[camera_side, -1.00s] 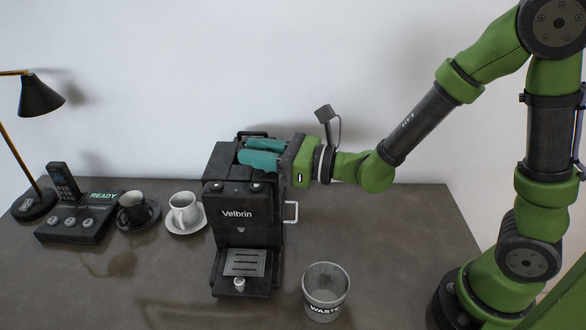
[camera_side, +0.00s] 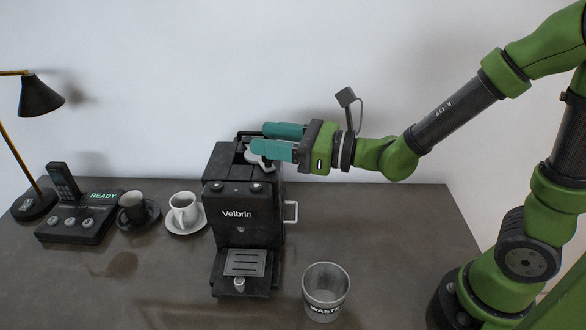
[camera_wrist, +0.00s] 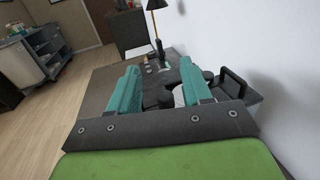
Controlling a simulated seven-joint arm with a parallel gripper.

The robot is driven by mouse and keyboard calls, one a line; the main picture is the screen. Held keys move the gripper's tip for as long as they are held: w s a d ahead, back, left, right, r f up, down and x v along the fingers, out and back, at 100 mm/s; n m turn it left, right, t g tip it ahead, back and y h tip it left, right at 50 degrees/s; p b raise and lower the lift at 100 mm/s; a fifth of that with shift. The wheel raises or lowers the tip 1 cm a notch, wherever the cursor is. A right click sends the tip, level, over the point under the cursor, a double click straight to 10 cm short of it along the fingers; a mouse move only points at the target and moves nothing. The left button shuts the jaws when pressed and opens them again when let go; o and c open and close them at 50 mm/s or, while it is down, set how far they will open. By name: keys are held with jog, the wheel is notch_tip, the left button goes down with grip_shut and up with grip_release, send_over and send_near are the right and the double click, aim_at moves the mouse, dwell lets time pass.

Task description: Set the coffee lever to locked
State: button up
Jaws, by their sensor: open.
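The black coffee machine (camera_side: 238,214), marked Velbrin, stands upright on the counter. A black bar (camera_side: 250,133) rises at the back of its top; a black handle also shows at the right in the wrist view (camera_wrist: 235,84). A pale grey piece (camera_side: 257,159) lies on the top by the lower finger. I cannot tell which part is the coffee lever or its setting. My gripper (camera_side: 258,138) is open, its teal fingers apart over the machine's right top edge. In the wrist view, the open fingers (camera_wrist: 158,66) have black and pale parts between and below them.
A light side handle (camera_side: 292,211) sticks out on the machine's right. A waste bin (camera_side: 326,292) stands in front right. A white cup (camera_side: 184,208), a dark cup (camera_side: 133,206), a phone base reading READY (camera_side: 78,222) and a lamp (camera_side: 40,97) are left.

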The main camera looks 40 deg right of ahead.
jog(key=shift+r, duration=1.9)
jog(key=shift+d, duration=0.1)
jog(key=shift+c, duration=1)
jog(key=w+d+f, duration=0.1)
jog(key=d, duration=0.1)
jog(key=w+d+h, duration=0.1)
jog(key=d, duration=0.2)
jog(key=w+d+f+m+h, duration=0.1)
jog(key=d, duration=0.1)
jog(key=shift+w+d+f+t, duration=0.2)
jog(key=shift+d+f+t, duration=0.1)
jog(key=shift+d, duration=0.05)
grip_shut()
jog(key=d+f+n+g+y, duration=0.1)
jog(key=d+f+n+y, duration=0.15)
jog(key=d, duration=0.35)
jog(key=s+d+f+n+g+y, duration=0.2)
jog(key=s+n+g+y, duration=0.4)
jog(key=s+g, duration=0.3)
jog(key=w+a+t, duration=0.1)
jog(key=w+a, duration=0.4)
jog(key=a, duration=0.7)
jog(key=shift+a, duration=0.35)
